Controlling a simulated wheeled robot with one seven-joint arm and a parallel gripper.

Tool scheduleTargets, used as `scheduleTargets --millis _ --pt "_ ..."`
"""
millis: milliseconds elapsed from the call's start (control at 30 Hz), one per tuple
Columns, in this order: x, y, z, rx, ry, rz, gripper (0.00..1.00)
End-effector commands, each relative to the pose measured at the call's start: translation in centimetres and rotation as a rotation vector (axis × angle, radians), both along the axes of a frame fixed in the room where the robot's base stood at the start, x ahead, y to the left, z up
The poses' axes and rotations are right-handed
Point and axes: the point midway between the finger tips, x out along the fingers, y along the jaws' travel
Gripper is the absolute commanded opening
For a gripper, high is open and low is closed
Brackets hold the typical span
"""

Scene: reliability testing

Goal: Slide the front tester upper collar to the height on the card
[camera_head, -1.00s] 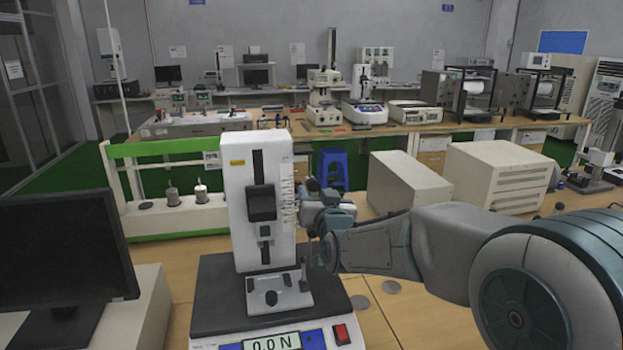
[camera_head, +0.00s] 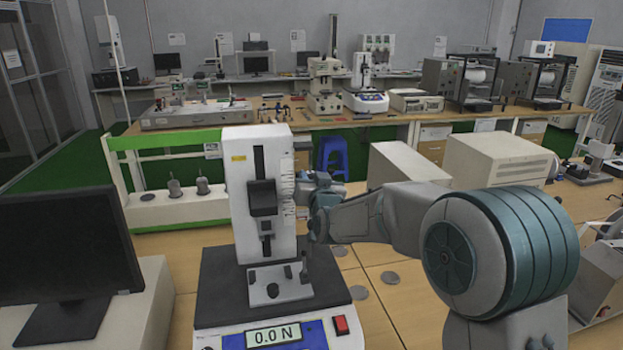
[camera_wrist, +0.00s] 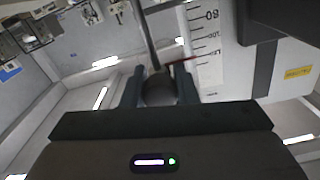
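The front tester (camera_head: 240,215) has a white column with a black carriage (camera_head: 262,198) and a tick scale (camera_head: 288,192) on its right edge. My gripper (camera_head: 308,186) is beside that scale; the arm hides much of it. In the wrist view, a round grey collar (camera_wrist: 158,90) on a thin dark rod (camera_wrist: 147,35) fills the gap between my gripper's fingers (camera_wrist: 160,84), which appear closed on it. A red pointer (camera_wrist: 181,59) reaches from the collar toward the upside-down scale (camera_wrist: 206,45). The pointer lies near the 100 mark. I cannot make out a card's height.
The tester's base (camera_head: 215,290) carries a 0.0 N display (camera_head: 273,335) and a red switch (camera_head: 341,325). A monitor (camera_head: 65,255) stands left, a green-and-white rig (camera_head: 180,210) behind, and beige boxes (camera_head: 500,160) at right. Wood bench shows right of the base.

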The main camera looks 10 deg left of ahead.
Motion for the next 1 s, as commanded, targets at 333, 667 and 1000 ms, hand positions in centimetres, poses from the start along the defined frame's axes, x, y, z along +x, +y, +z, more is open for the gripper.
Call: scheduleTargets --millis 333,667,1000 --pt "0.0 0.0 -0.4 0.001 -0.001 0.001 0.0" --pt "0.0 0.0 -1.2 0.002 -0.002 0.001 0.0" --pt "0.0 0.1 -1.0 0.0 0.0 0.001 0.38"
